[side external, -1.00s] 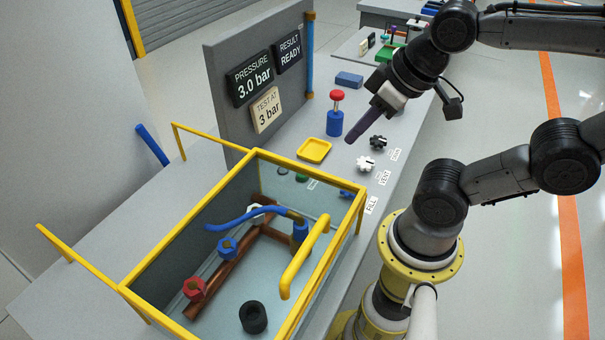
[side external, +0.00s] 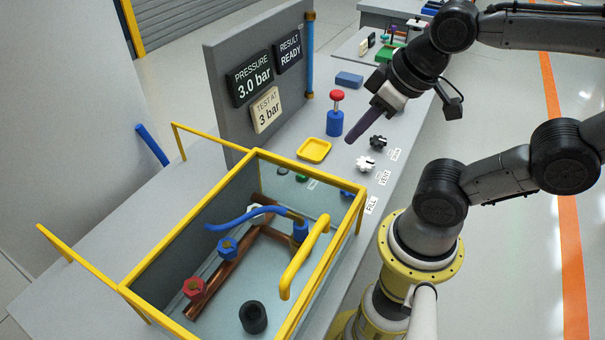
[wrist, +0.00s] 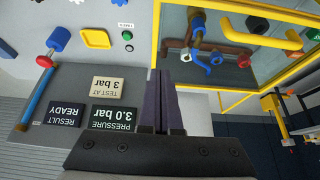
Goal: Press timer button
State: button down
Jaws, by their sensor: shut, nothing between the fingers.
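The label is too small to read surely. In the side view the green button (side external: 302,178) and the dark button (side external: 282,171) show behind the tank's clear wall, on the bench top. My gripper (side external: 350,140) is shut and empty, its dark fingers pointing down over the bench near the black and white knobs, apart from the buttons. In the wrist view its fingers (wrist: 160,72) are together.
A yellow-framed clear tank (side external: 190,232) holds copper pipes, a blue hose and coloured nuts. A yellow tray (side external: 314,150), a blue pump with red top (side external: 335,122) and a blue block (side external: 349,79) stand on the bench. A grey panel reads "PRESSURE 3.0 bar" (side external: 253,78), "TEST AT 3 bar" and "RESULT READY".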

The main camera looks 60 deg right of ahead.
dwell(0.3)
jog(key=w+d+n+t+h, duration=0.1)
jog(key=w+n+t, duration=0.15)
jog(key=w, duration=0.45)
jog(key=w+d+n+t, duration=0.2)
jog(key=w+n, duration=0.1)
jog(key=w, duration=0.4)
jog(key=d+f+h, duration=0.1)
jog(key=d+f, duration=0.3)
jog(key=f, duration=0.3)
jog(key=w+d+f+g, duration=0.1)
jog(key=d+f, duration=0.3)
jog(key=f, duration=0.3)
jog(key=shift+w+f+h, duration=0.15)
jog(key=shift+f+h, duration=0.05)
jog(key=shift+h, duration=0.2)
jog(key=shift+f, duration=4.4)
jog(key=shift+f, duration=0.15)
